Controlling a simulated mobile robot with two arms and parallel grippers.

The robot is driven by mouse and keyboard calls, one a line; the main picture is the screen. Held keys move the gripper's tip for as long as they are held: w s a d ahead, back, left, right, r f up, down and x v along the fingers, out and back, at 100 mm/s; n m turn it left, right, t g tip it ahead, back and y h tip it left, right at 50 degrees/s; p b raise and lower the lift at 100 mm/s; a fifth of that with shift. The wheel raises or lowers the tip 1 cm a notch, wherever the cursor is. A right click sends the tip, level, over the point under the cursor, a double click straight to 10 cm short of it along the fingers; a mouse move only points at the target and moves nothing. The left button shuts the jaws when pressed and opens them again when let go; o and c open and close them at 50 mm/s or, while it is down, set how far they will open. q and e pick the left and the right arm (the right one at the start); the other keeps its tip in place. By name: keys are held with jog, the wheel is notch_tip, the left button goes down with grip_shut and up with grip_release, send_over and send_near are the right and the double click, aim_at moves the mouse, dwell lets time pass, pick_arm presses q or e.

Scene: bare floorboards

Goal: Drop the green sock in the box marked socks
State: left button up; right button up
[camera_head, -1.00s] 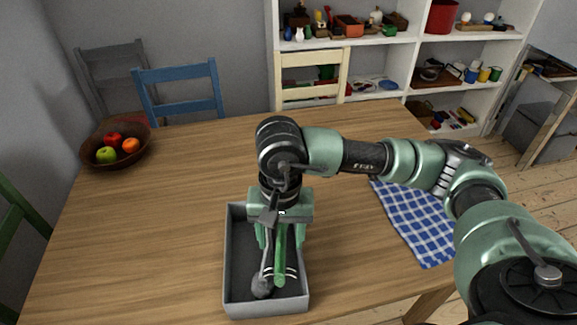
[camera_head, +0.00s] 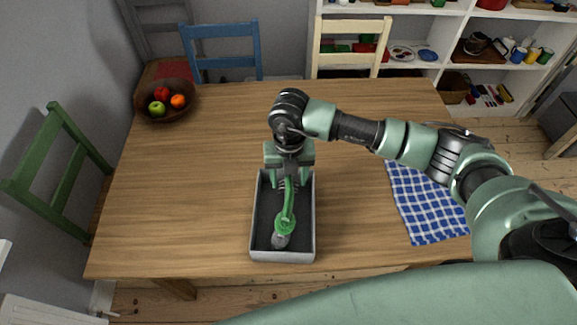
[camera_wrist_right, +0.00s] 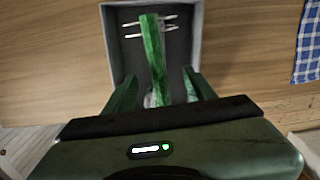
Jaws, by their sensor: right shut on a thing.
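A grey open box (camera_head: 309,225) with a dark inside stands on the table; I see no marking on it. My right gripper (camera_head: 289,181) is over the box, pointing down, and shut on a long, slim green thing (camera_head: 287,212). I cannot tell from its shape that this is the green sock. It reaches towards the near end of the box, beside or over a small grey thing (camera_head: 280,240). In the right wrist view the green thing (camera_wrist_right: 153,50) lies between the fingers, over the box (camera_wrist_right: 197,35). Whether it touches the bottom is unclear. My left gripper is out of view.
The wooden table (camera_head: 190,215) is clear left of the box. A fruit bowl (camera_head: 166,101) stands at the back left. A blue checked cloth (camera_head: 428,208) lies at the right, partly behind my right arm. Chairs, among them a green one (camera_head: 62,175), stand around the table.

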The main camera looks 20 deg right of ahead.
aim_at(289, 194)
jog(key=shift+m, duration=0.5)
jog(key=shift+f+m, duration=0.25)
jog(key=shift+m, duration=0.05)
notch_tip(289, 194, down, 8)
jog(key=b, duration=0.6)
jog(key=shift+w+r, duration=0.1)
jog(key=o, duration=1.4)
